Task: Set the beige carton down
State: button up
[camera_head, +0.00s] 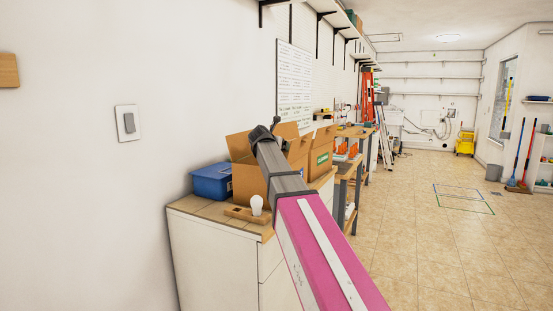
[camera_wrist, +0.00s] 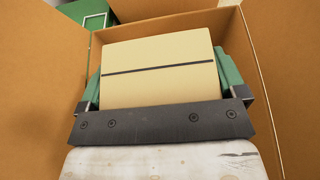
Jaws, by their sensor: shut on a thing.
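The beige carton (camera_wrist: 160,52) shows in the wrist view, with a dark line across its face. My gripper (camera_wrist: 160,78) has its two green fingers on either side of the carton and is shut on it. The carton and fingers are inside or at the mouth of an open cardboard box (camera_wrist: 285,60), whose brown walls surround them. Whether the carton touches the box's bottom cannot be told. In the head view my arm reaches over the open cardboard box (camera_head: 246,181) on the cabinet top, and the carton and my fingers are hidden.
A blue bin (camera_head: 211,182) stands left of the box, and a light bulb (camera_head: 256,205) on a wooden piece in front, on the white cabinet (camera_head: 212,255). Another open box (camera_head: 321,156) is behind. A green object (camera_wrist: 97,12) shows beyond the box wall. The tiled floor at right is mostly free.

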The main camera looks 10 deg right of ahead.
jog(key=shift+f, duration=1.8)
jog(key=shift+f, duration=0.65)
jog(key=o, duration=0.7)
jog(key=shift+r, duration=0.15)
jog(key=shift+r, duration=0.25)
jog(key=v, duration=1.2)
jog(key=shift+r, duration=0.25)
